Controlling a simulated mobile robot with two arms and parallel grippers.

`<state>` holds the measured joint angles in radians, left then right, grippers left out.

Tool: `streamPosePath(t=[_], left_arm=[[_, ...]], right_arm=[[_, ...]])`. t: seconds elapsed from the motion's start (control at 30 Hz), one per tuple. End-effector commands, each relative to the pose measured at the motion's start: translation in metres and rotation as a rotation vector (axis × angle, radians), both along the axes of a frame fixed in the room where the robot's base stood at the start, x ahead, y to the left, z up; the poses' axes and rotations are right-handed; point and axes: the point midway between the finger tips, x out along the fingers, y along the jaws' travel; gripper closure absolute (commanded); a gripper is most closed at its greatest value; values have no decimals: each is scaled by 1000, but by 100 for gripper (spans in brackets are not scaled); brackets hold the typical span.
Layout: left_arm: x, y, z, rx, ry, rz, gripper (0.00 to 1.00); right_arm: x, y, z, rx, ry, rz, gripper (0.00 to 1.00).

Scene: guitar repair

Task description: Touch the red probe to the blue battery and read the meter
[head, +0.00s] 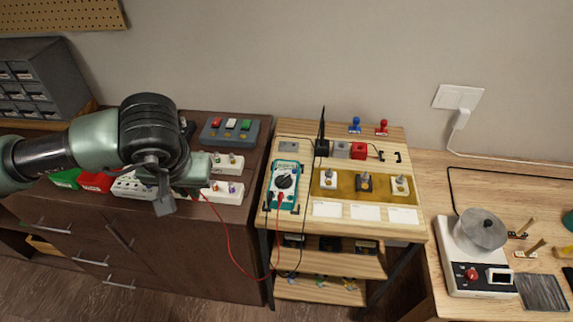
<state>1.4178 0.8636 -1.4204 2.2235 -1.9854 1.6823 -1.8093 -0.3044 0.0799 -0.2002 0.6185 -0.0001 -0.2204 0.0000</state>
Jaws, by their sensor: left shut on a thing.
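The teal multimeter (285,186) with a dark dial stands on the light wood shelf unit; its display is too small to read. A red lead (229,240) runs from it, loops down and rises to my left gripper (177,198). My left gripper is shut on the red probe, which is mostly hidden by the gripper. It is above the dark cabinet, beside white blocks (224,197) bearing small coloured parts. I cannot make out which part, if any, is the blue battery, nor whether the probe touches anything. My right gripper is out of view.
A grey box with coloured buttons (229,131) sits behind the white blocks. Green (66,178) and red (95,182) items lie partly behind my arm. A yellow-brown tray (345,195) is right of the meter. A white scale-like device (470,267) stands on the right bench.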

Motion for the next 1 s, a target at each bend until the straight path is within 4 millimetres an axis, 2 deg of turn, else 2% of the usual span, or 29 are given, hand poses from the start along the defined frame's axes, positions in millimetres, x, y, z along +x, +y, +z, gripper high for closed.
streamPosePath(t=[0.47,0.57,0.8,1.0], left_arm=[[3,1,0,-1,3,2,100],[15,4,1,-2,19,6,100],[71,23,6,-43,108,0,100],[104,39,8,-99,166,-17,100]], right_arm=[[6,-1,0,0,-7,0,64],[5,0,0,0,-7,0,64],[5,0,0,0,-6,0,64],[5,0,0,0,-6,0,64]])
